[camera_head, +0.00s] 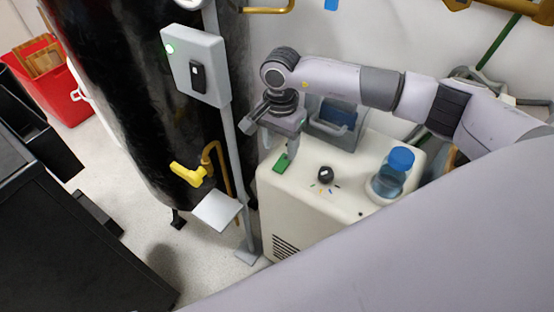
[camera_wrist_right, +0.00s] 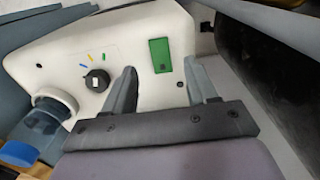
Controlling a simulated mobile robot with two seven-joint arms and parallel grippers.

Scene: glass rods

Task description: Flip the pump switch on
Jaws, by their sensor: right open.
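A cream-white machine (camera_head: 300,215) has a green switch (camera_head: 283,163) on its top near the left corner. The green switch (camera_wrist_right: 160,55) also shows in the right wrist view, flat on the white face. My right gripper (camera_head: 270,140) is open and empty above that corner. In the right wrist view, the green switch appears between the two fingers of my right gripper (camera_wrist_right: 160,70); I see no contact. A grey box (camera_head: 197,60) on a post carries a black rocker switch (camera_head: 198,76) and a lit green lamp (camera_head: 169,48). My left gripper is out of view.
A black knob (camera_head: 325,174) with coloured marks and a blue-capped bottle (camera_head: 391,180) are on the machine's right part. A black tank (camera_head: 130,110) with a yellow valve handle (camera_head: 188,174) stands to the left. A red bin (camera_head: 62,95) is farther left.

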